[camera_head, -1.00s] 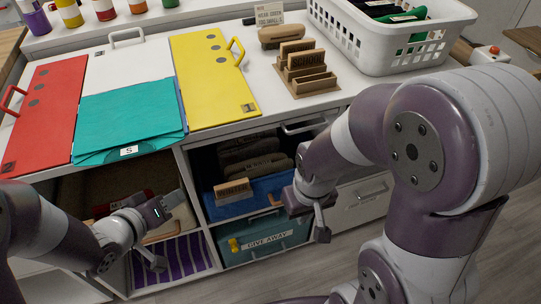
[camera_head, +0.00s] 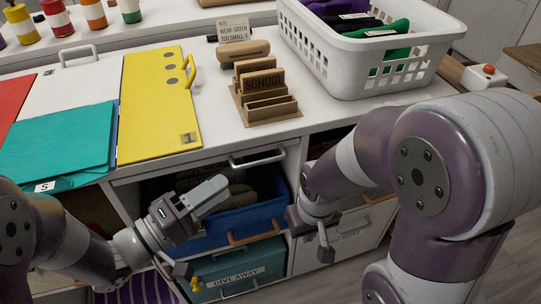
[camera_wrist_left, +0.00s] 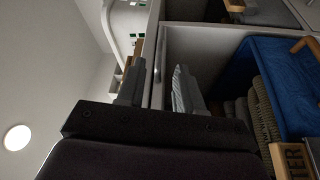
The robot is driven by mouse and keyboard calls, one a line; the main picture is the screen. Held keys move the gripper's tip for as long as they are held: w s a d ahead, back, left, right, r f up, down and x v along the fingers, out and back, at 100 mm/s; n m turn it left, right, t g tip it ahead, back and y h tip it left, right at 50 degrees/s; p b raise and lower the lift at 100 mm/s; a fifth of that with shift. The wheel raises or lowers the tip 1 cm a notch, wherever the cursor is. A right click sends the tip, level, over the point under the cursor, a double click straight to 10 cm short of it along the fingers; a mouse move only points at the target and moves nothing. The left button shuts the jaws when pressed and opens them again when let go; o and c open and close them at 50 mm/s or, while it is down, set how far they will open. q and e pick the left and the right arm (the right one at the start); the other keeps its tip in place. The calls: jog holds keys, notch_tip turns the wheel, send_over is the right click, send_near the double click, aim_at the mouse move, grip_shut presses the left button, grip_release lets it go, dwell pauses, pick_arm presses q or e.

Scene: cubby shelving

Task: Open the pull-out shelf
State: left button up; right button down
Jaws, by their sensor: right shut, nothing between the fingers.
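The pull-out shelf front (camera_head: 215,167) is a thin white panel right under the counter top, with a silver bar handle (camera_head: 257,160). It looks flush with the cabinet. My left gripper (camera_head: 212,192) is in front of the upper cubby, below and left of that handle. Its two fingers stand apart with nothing held in the left wrist view (camera_wrist_left: 158,88); a cabinet edge shows between them. My right gripper (camera_head: 325,247) is shut and empty, hanging low in front of the cabinet, right of the cubbies.
A blue bin (camera_head: 262,217) fills the upper cubby, above a teal GIVE AWAY bin (camera_head: 265,262). Folders, a wooden letter holder (camera_head: 265,112) and a white basket (camera_head: 390,55) stand on the counter. Another drawer front (camera_head: 345,240) is at right. Floor is free in front.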

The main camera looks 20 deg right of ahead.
aim_at(260, 163)
pick_arm(q)
jog(key=b+x, duration=0.2)
jog(key=x, duration=0.8)
jog(key=shift+w+d, duration=0.1)
jog(key=shift+d, duration=0.15)
grip_shut()
